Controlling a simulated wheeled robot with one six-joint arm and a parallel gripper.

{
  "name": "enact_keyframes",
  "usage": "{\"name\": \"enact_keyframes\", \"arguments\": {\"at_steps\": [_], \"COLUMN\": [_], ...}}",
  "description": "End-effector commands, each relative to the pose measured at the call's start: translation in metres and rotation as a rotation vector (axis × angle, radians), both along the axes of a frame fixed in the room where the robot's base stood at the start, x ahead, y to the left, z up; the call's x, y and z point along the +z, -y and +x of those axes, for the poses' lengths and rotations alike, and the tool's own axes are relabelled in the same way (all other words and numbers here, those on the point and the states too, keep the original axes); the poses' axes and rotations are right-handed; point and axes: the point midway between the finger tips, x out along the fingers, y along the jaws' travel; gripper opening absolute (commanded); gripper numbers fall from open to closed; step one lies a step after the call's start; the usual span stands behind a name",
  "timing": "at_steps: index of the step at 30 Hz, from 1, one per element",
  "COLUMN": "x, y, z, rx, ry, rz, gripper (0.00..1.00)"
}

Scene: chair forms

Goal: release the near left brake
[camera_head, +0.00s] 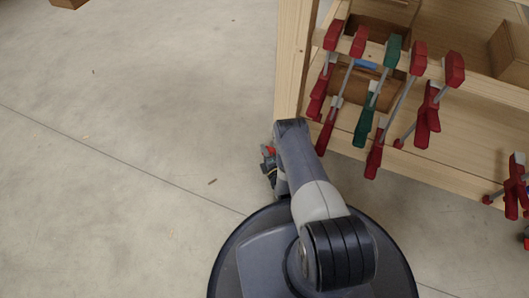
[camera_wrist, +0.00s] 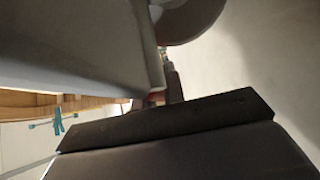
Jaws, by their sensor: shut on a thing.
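The near left brake shows as a small red piece (camera_head: 268,151) by the foot of the wooden cart's near left post, partly hidden behind my arm. In the wrist view a reddish bit of the brake (camera_wrist: 155,97) shows low between dark parts. My gripper (camera_wrist: 163,92) is at the brake and shut on it. The fingertips are mostly hidden in the wrist view, and the arm covers the gripper in the head view.
The wooden cart (camera_head: 294,60) stands at the upper right, with several red clamps (camera_head: 428,115) and a green clamp (camera_head: 367,115) hanging on its side. Boxes sit inside it. The concrete floor (camera_head: 130,150) to the left is mostly clear.

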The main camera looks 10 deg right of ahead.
Motion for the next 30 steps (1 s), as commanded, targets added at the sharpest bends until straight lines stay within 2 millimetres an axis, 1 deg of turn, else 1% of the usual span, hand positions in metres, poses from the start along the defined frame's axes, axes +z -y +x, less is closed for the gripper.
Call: {"name": "enact_keyframes", "arguments": {"at_steps": [4,12,13,21,30], "x": [0.0038,0.0044,0.0044,0.0046,0.0047], "y": [0.0004,0.0002,0.0002,0.0002,0.0001], "z": [-0.0007,-0.0008,-0.0009,-0.0006,0.0], "rx": [0.001,0.001,0.001,0.001,0.001], "ry": [0.046,0.049,0.049,0.049,0.05], "rz": [0.064,0.069,0.069,0.069,0.069], "gripper": [0.0,0.0,0.12,0.33,0.33]}}
